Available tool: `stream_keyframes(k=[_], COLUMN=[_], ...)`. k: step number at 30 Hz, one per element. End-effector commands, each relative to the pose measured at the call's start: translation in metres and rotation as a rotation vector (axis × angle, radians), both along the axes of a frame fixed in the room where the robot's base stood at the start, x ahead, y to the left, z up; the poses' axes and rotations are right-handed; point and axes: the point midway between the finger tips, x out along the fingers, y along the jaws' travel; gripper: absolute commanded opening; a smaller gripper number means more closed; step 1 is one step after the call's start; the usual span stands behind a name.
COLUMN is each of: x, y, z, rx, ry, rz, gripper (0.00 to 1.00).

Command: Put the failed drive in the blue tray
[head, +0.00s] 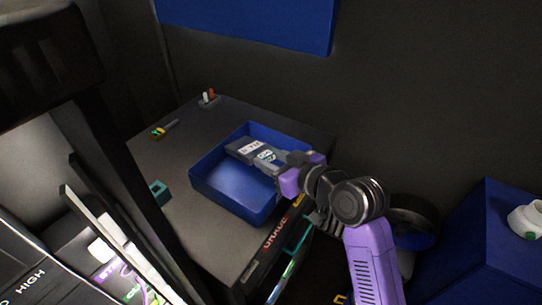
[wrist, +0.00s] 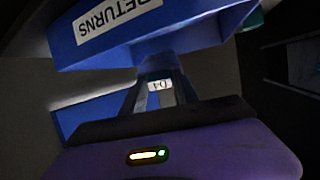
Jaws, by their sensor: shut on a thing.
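The blue tray (head: 262,208) stands on a dark table. In the wrist view, the tray (wrist: 180,42) shows a wall with a white RETURNS label. My gripper (head: 270,159) reaches over the tray's right side and is shut on a dark grey drive (head: 239,151) with white labels. The drive lies within the tray's outline in the head view; I cannot tell whether it touches the tray. In the wrist view, a small white label (wrist: 160,86) shows between the fingers (wrist: 158,98), and most of the drive is hidden.
On the dark table (head: 178,140) are a small stand with red and white tips (head: 209,98), a yellow-green tool (head: 160,131) and a teal block (head: 159,193). A dark rack post (head: 125,150) stands at left. A blue box (head: 500,240) is at right.

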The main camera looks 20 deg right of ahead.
Motion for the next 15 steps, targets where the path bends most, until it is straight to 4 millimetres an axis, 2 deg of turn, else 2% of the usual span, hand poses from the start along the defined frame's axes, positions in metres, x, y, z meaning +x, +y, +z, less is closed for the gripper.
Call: stream_keyframes(k=[1, 15], x=[0.000, 0.000], y=[0.000, 0.000], z=[-0.007, -0.040], rx=[0.000, 0.001], ry=[-0.001, -0.001], rz=[0.000, 0.000], gripper=[0.00, 0.00])
